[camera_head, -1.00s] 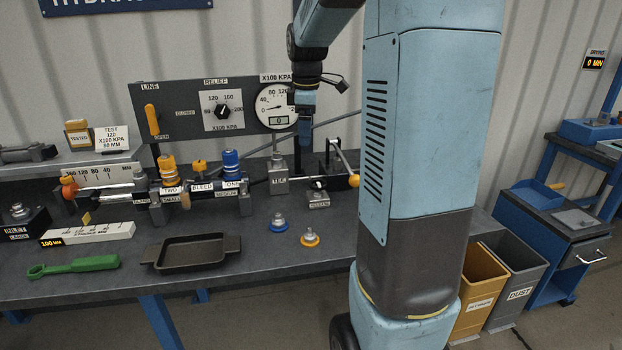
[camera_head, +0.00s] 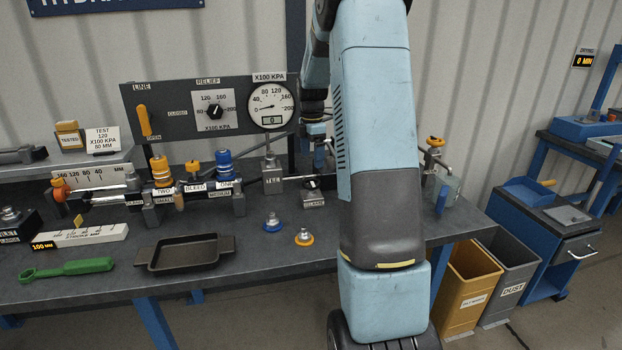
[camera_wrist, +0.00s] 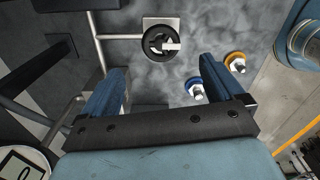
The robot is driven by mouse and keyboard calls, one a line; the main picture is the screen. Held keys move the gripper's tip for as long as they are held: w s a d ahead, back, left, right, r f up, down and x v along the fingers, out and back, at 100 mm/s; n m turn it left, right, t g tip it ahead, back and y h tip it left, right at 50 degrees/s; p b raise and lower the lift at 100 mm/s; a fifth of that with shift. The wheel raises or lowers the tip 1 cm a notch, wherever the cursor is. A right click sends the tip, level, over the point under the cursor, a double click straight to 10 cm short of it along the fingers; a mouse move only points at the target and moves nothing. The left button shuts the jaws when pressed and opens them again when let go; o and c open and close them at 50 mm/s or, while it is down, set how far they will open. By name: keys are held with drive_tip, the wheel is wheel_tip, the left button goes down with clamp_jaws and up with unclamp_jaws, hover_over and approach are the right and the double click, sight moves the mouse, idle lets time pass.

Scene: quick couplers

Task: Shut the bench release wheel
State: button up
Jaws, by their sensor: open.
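The release wheel (camera_head: 312,184) is a small black round knob on a low grey labelled block on the bench, in front of the pipework. In the wrist view the wheel (camera_wrist: 160,42) is seen from above, dark with a pale bar across it, on a square block with a pipe leading left. My gripper (camera_wrist: 160,80) is open and empty, its two blue fingers apart. The wheel shows beyond the fingertips, between their lines and apart from them. In the head view my arm hides most of the gripper; its wrist is above and behind the wheel.
A blue-ringed coupler (camera_head: 273,223) and an orange-ringed coupler (camera_head: 304,238) stand in front of the wheel. The tee block (camera_head: 272,178) is to its left. The pressure gauge (camera_head: 270,107) is on the panel behind. A black tray (camera_head: 185,253) lies at the front left.

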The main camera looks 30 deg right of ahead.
sight(312, 181)
wheel_tip(312, 181, down, 9)
drive_tip(key=shift+r, duration=0.15)
drive_tip(key=shift+c, duration=0.3)
drive_tip(key=shift+a, duration=0.1)
drive_tip(key=c, duration=1)
